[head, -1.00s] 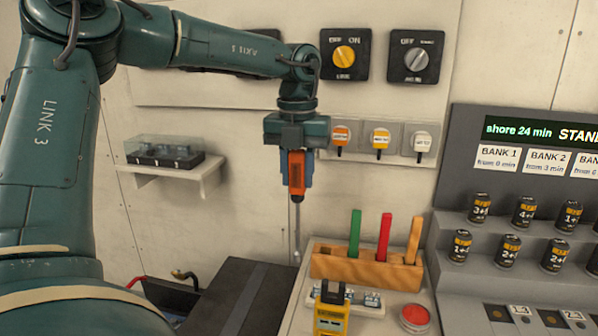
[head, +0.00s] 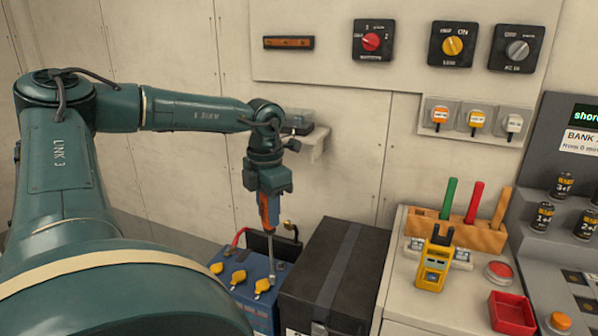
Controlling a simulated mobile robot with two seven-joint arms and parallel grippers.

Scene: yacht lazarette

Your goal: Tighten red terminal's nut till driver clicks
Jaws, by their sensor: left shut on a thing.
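My left gripper (head: 268,195) is shut on the orange driver (head: 268,212), which hangs upright with its thin shaft (head: 271,255) pointing down. Below it stands a blue battery (head: 250,305) with several yellow caps (head: 238,277) on top. The shaft's lower end shows beside the cap nearest the black box; I cannot tell whether it touches anything. A red cable (head: 238,238) curves up behind the battery's back edge, and a brass-coloured fitting (head: 289,226) shows at the back right. The red terminal's nut cannot be made out. My right gripper is not in view.
A large black box (head: 325,275) stands close on the battery's right. The bench on the right holds a wooden rack (head: 470,233) of coloured sticks, a yellow meter (head: 433,262), a red button (head: 499,273) and a red tray (head: 511,314). A wall shelf (head: 318,143) is behind the wrist.

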